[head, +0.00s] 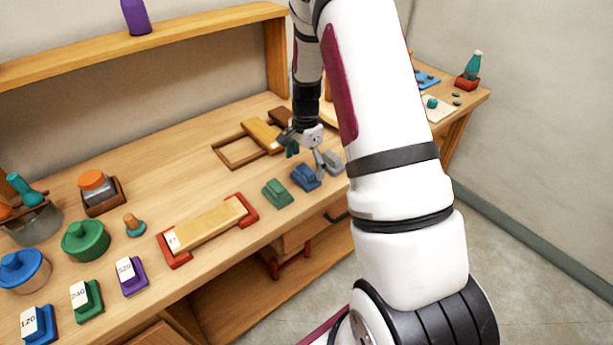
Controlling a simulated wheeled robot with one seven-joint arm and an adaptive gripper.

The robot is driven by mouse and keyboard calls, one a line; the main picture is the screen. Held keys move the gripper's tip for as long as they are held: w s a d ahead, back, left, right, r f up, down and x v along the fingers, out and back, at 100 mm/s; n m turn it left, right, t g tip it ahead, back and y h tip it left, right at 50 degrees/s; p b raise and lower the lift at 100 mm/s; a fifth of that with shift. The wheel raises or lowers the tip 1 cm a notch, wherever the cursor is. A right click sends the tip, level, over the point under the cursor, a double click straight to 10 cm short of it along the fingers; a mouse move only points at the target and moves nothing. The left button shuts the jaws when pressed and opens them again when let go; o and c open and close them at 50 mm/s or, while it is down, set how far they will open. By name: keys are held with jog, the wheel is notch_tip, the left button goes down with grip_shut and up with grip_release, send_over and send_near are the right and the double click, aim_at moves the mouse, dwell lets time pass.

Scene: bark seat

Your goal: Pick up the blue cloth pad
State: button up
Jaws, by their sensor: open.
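A blue pad (305,178) lies on the wooden bench near its front edge, in a row between a green pad and a grey one. It looks like the blue cloth pad, though its material is hard to tell at this size. My gripper (307,156) is open, pointing down just above and behind the blue pad. No contact with the pad shows, but the exact gap cannot be told. My arm crosses the right half of the view and hides part of the bench.
The green pad (277,193) is at left, the grey pad (332,163) close at right. A plank in a red-ended holder (178,256) lies further left, with several labelled blocks (86,300) beyond. A wooden frame (238,152) lies behind. A shelf (150,45) runs above the back.

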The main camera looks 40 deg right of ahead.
aim_at(306, 169)
jog(key=shift+f, duration=1.75)
jog(key=c, duration=1.3)
jog(key=shift+r, duration=0.1)
jog(key=shift+r, duration=0.5)
notch_tip(306, 169, up, 2)
jog(key=shift+r, duration=0.1)
jog(key=shift+s+a+r, duration=0.1)
jog(key=shift+s+r, duration=0.05)
jog(key=shift+s, duration=0.5)
jog(key=s, duration=0.5)
jog(key=s+a+r, duration=0.1)
jog(key=s, duration=0.3)
jog(key=s+a+b, duration=0.1)
jog(key=s, duration=0.4)
jog(key=shift+s+a+r, duration=0.15)
jog(key=shift+s+r, duration=0.05)
jog(key=shift+s, duration=0.15)
